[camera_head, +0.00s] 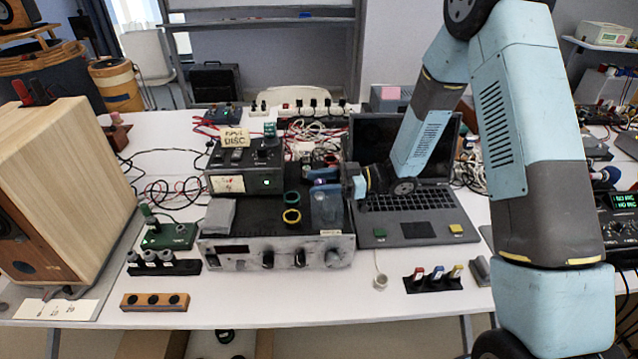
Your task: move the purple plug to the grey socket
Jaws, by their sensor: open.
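My gripper (328,188) reaches in from the right, over the right part of the wide silver-and-black amplifier (300,252). Its jaws are open. A small purple piece (320,182), possibly the purple plug, shows at the jaws; I cannot tell whether it lies between them or behind them. I cannot make out a socket that is clearly grey. A wooden block with three dark round holes (154,301) lies at the front left of the table. A black rack with several small coloured-top plugs (434,278) stands at the front right.
A wooden speaker (62,190) stands left. An open laptop (413,212) is under my arm. A black rack with grey-topped plugs (160,262) and a green board (169,236) stand left. Cables lie behind.

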